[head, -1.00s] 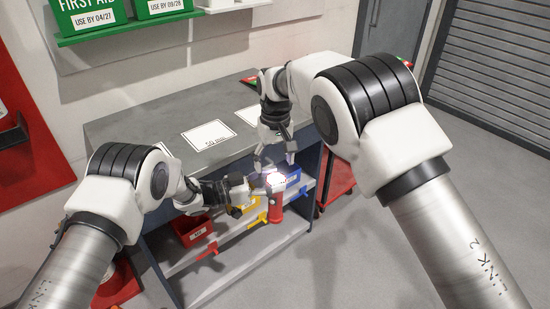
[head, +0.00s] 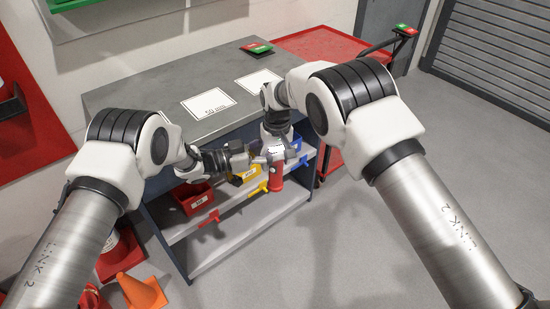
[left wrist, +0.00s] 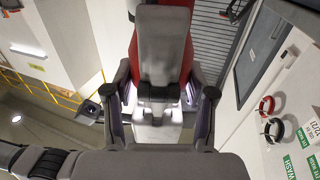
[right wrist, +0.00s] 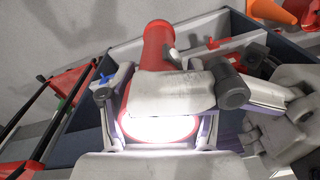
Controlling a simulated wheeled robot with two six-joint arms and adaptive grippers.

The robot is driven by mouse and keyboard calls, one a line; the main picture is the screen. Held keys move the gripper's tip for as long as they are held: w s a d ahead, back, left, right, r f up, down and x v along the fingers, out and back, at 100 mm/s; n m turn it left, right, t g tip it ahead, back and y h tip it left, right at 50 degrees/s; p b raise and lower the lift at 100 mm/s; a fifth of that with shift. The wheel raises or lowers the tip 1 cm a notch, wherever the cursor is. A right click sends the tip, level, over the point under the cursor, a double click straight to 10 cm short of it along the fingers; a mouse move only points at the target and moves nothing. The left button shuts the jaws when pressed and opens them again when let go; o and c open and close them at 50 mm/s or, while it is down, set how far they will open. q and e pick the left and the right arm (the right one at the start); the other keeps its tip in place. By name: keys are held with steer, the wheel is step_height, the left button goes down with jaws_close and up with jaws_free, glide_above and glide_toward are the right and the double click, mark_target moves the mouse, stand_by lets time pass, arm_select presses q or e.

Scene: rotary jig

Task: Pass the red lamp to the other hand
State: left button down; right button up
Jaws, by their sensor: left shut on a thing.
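The red lamp (head: 276,181) hangs upright, red body below and glowing head above, between my grippers. My left gripper (head: 257,158) comes in from the left and is shut on the lamp near its head. My right gripper (head: 281,150) is above, pointing down. In the right wrist view its fingers straddle the glowing head, apart and open, and the red body (right wrist: 155,50) extends beyond. A grey left finger crosses in front of the lamp there. In the left wrist view the red body (left wrist: 181,20) is partly hidden behind a grey finger. Exact finger contact is hard to see.
A red cart (head: 325,48) is at the back right. An orange cone (head: 143,291) stands lower left. Floor at right is clear.

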arm_select(q)
steer(key=shift+d, duration=0.1)
arm_select(e)
steer(key=shift+s+a, duration=0.1)
steer(key=shift+a, duration=0.05)
steer(key=c, duration=0.4)
arm_select(q)
steer(key=shift+c, duration=1.4)
jaws_free()
